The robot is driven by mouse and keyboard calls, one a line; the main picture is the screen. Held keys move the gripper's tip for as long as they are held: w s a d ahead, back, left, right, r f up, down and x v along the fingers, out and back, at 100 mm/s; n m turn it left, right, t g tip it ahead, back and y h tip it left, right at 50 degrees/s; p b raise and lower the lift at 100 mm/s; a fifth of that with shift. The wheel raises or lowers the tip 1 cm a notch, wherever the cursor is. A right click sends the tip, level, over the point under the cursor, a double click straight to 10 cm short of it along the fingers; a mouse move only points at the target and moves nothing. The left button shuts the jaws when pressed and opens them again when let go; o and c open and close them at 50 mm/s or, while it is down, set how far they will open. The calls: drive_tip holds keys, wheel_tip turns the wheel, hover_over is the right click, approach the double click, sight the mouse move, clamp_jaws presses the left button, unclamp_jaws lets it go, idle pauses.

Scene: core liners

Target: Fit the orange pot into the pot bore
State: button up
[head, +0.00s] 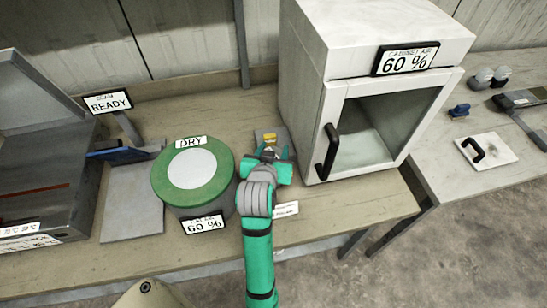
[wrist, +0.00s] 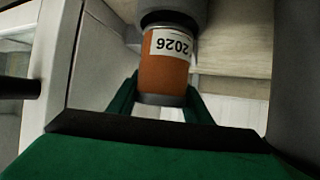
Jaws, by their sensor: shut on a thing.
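The orange pot (wrist: 163,72), with a white label reading 2026, stands out in the wrist view between the two green fingers of my gripper (wrist: 162,100). My gripper is shut on it. The pot's far end meets a dark grey round part (wrist: 172,14); I cannot tell whether this is the pot bore or how deep the pot sits. In the head view my gripper (head: 268,160) is over the bench between the green drum and the white cabinet, and my arm hides the pot. A small yellow piece (head: 270,139) shows just beyond it on a grey plate (head: 261,133).
A green-rimmed drum (head: 219,163) marked DRY stands close left of my gripper. The white cabinet (head: 310,110), its front opening showing a dark handle, stands close right. A grey open-lidded case (head: 45,195) is far left. A white lid (head: 490,149) lies on the right table.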

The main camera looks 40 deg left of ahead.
drive_tip(key=shift+f, duration=1.85)
drive_tip(key=shift+f, duration=0.1)
drive_tip(key=o, duration=1.2)
drive_tip(key=shift+c, duration=0.2)
